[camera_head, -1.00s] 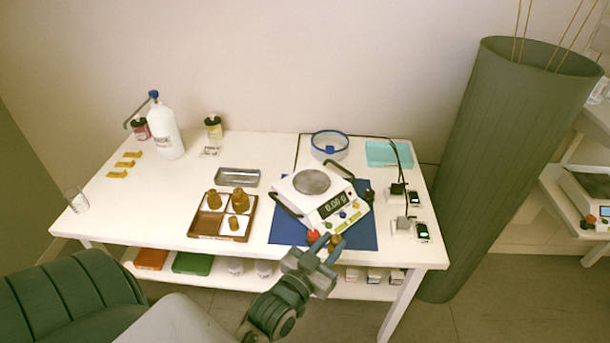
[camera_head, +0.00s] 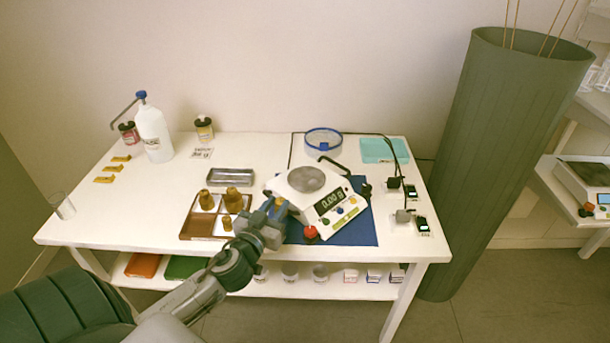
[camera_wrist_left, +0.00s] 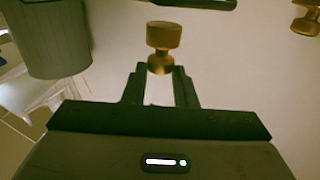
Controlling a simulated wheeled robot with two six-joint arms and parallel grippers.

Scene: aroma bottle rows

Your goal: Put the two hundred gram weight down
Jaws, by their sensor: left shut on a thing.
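My left gripper (camera_head: 275,211) is shut on a brass weight (camera_wrist_left: 162,38), which stands out beyond its fingertips in the left wrist view. In the head view the gripper is between the weight tray (camera_head: 190,236) and the balance (camera_head: 293,191), and mostly hides the held weight. The brown-and-white tray holds a large brass weight (camera_head: 233,198), a smaller one (camera_head: 206,201) and a small one (camera_head: 227,223). Its front left compartment looks empty. The balance pan (camera_head: 306,179) is bare and the display (camera_head: 329,200) seems to read 0.00 g. My right gripper is not in view.
The balance stands turned on a blue mat (camera_head: 352,233). A metal dish (camera_head: 231,176) lies behind the tray. A white bottle (camera_head: 154,136), a glass (camera_head: 62,206) and yellow pieces (camera_head: 112,168) are at left. The table between them and the tray is clear.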

